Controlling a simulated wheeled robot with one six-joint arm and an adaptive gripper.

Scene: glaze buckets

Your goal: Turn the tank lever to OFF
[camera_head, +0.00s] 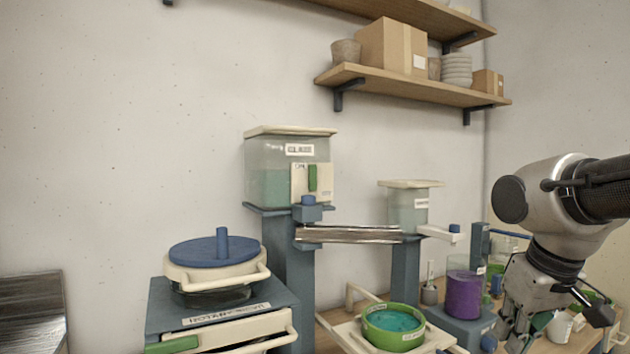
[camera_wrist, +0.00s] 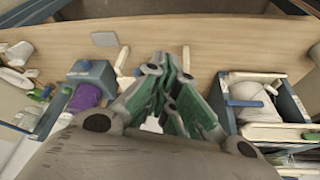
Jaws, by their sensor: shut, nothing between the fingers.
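The glaze tank (camera_head: 268,185) is a clear box with a cream lid and green contents, on a blue-grey stand left of centre in the head view. A cream plate on its front carries a green lever (camera_head: 312,178), which stands upright. Small lettering that looks like ON is beside the lever's top; no OFF mark is readable. My gripper (camera_head: 508,332) hangs low at the right of the head view, well away from the tank. In the wrist view my gripper (camera_wrist: 171,65) has its green-lined fingers together and empty. The lever does not show there.
A metal trough (camera_head: 350,236) runs from the tank stand to a smaller tank (camera_head: 408,208). A green bowl (camera_head: 393,325) and a purple bucket (camera_head: 464,293) stand below. A blue-lidded pot (camera_head: 214,250) is front left. A shelf (camera_head: 420,84) is above; the wall before the tank's left is clear.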

